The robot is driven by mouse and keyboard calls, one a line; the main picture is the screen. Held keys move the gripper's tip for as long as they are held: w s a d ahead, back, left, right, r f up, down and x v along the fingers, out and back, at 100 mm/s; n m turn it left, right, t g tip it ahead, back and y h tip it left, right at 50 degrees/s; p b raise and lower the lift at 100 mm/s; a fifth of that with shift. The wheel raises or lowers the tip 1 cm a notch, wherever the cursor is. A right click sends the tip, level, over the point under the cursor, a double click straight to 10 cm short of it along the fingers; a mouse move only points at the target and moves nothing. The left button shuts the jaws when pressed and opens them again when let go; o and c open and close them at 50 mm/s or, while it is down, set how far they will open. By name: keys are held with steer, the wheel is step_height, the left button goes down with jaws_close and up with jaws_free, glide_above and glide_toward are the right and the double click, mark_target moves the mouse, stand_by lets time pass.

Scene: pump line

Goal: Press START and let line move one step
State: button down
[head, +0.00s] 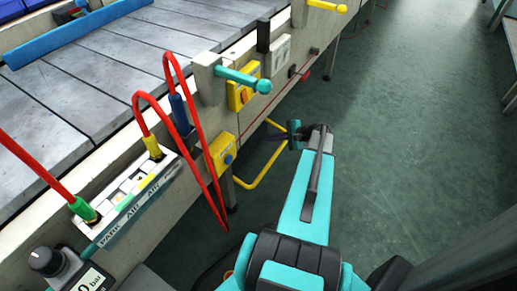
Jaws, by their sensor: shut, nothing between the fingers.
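Two yellow button boxes sit on the side of the line: an upper one (236,97) with an orange button, and a lower one (220,152) with a blue button (229,159). No START label is readable on either. The line (110,60) is a bed of grey slats at upper left. My gripper (274,136) is shut and empty, pointing left toward the line's side. In the picture it is right of the lower box and below the upper one. Its small dark fingertips do not visibly touch either box; the exact gap is hard to tell.
A teal lever (243,79) sticks out above the upper box. Red hoses (190,125) loop down beside the lower box. A bent yellow bar (262,170) lies below my gripper. A labelled hose block (130,195) and a gauge (88,280) are at lower left. Green floor (400,120) at right is clear.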

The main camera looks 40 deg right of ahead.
steer(key=shift+w, duration=0.35)
steer(key=shift+f, duration=0.15)
step_height(320, 180, down, 8)
steer(key=w+b, duration=0.2)
steer(key=b, duration=0.3)
steer(key=shift+a, duration=0.25)
steer(key=shift+w+a+f+b, duration=0.1)
steer(key=shift+w+f+b, duration=0.1)
steer(key=shift+f, duration=0.7)
steer(key=shift+w+f+b, duration=0.1)
steer(key=shift+w+f, duration=0.1)
steer(key=shift+f, duration=0.7)
stand_by(4.6)
